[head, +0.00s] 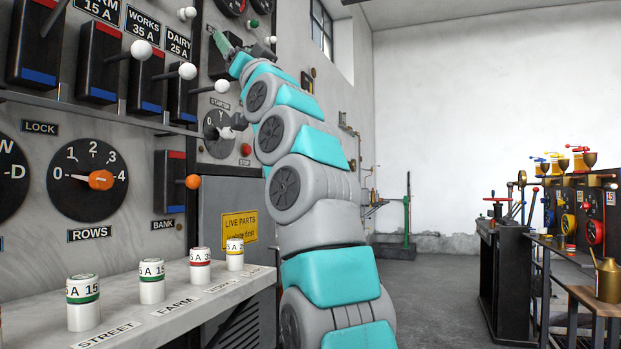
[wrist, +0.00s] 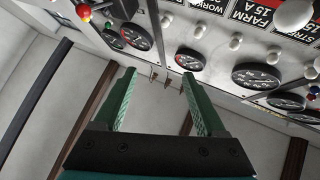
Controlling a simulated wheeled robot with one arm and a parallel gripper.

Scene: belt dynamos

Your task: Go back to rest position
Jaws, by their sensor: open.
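My gripper (head: 224,44) is at the end of my raised grey and turquoise arm, high up against the switchboard (head: 230,170) in the head view. In the wrist view, the two green fingers of my gripper (wrist: 157,76) stand wide apart with nothing between them. Beyond them are a pale surface and the board with its round gauges. I cannot tell how far the fingertips are from the board.
Black lever switches (head: 101,62) with white knobs stick out at left. A shelf (head: 150,314) with several white fuses stands in front of the board. A dark bench (head: 505,270) is at right. The floor (head: 430,300) between is clear.

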